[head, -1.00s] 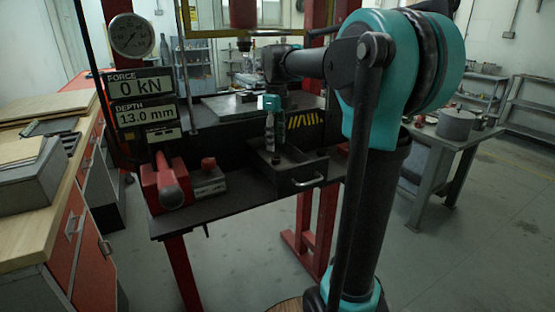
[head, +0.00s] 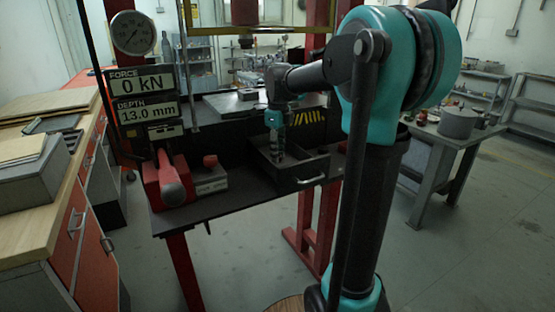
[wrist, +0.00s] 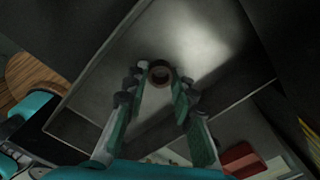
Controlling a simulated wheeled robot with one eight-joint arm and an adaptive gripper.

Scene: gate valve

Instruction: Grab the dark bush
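The dark bush (wrist: 160,74) is a small brown-black ring standing on the floor of a grey metal drawer (wrist: 208,88). In the wrist view, my gripper's fingertips (wrist: 159,77) are on either side of it, with the bush between or just beyond the tips. The fingers look apart; whether they touch the bush is unclear. In the head view, my gripper (head: 278,153) points down into the open drawer (head: 308,170), and the bush cannot be made out there.
The drawer walls surround my gripper closely. A red lever unit (head: 172,187) and a small grey block with a red knob (head: 210,178) stand on the bench to the left. The gauge display (head: 142,93) reads 0 kN and 13.0 mm.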

